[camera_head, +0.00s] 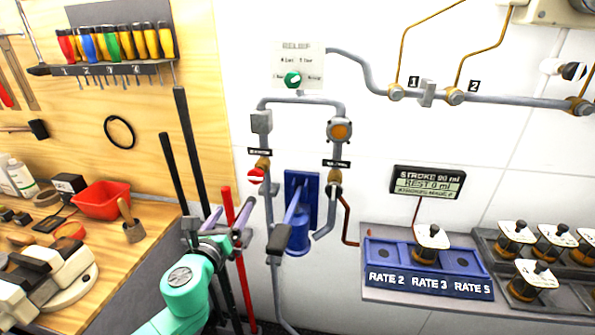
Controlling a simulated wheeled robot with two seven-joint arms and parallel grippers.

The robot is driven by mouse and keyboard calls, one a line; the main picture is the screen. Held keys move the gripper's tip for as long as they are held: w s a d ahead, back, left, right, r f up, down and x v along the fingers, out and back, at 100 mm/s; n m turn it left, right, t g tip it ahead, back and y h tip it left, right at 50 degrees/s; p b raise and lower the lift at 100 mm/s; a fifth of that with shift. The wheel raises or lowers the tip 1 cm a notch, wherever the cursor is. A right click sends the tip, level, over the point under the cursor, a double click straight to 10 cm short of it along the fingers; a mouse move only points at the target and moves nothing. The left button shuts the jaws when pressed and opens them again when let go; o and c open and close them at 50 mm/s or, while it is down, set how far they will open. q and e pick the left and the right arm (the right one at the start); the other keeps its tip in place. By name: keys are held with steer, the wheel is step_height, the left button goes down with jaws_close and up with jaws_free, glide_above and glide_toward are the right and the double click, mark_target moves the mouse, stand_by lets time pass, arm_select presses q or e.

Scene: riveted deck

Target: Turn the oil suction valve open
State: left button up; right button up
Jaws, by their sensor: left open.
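Two small valves sit on the grey pipes on the white wall. The left valve has a red and white handle (257,175) under a black label (258,151). The right valve has a dark handle (335,189) under another black label (336,163). The label text is too small to read surely, so I cannot tell which is the oil suction valve. My left gripper (233,206) is open and empty, with its two greyish-purple fingers pointing up below and left of the red handle, apart from it in the picture. My right gripper is out of view.
A blue hand pump (299,235) with a dark-gripped lever stands between the pipes. Red-handled and black rods lean behind my left gripper. A wooden workbench (120,285) fills the left.

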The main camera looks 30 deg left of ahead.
arm_select(q)
step_height(320, 180, up, 2)
steer(key=d+r+m, duration=0.1)
steer(key=d, duration=0.1)
steer(key=p, duration=0.1)
glide_toward(254, 177)
steer(key=a+x, duration=0.1)
steer(key=x, duration=0.2)
steer(key=shift+t, duration=0.4)
steer(key=x, duration=0.5)
steer(key=p+x, duration=0.1)
steer(key=x, duration=0.2)
steer(key=shift+w+d+f, duration=0.2)
steer(key=shift+w+f, duration=0.15)
steer(key=shift+f, duration=0.05)
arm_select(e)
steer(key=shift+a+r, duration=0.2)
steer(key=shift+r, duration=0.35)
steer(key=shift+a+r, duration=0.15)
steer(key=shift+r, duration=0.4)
arm_select(q)
steer(key=shift+d, duration=0.1)
steer(key=c, duration=1.4)
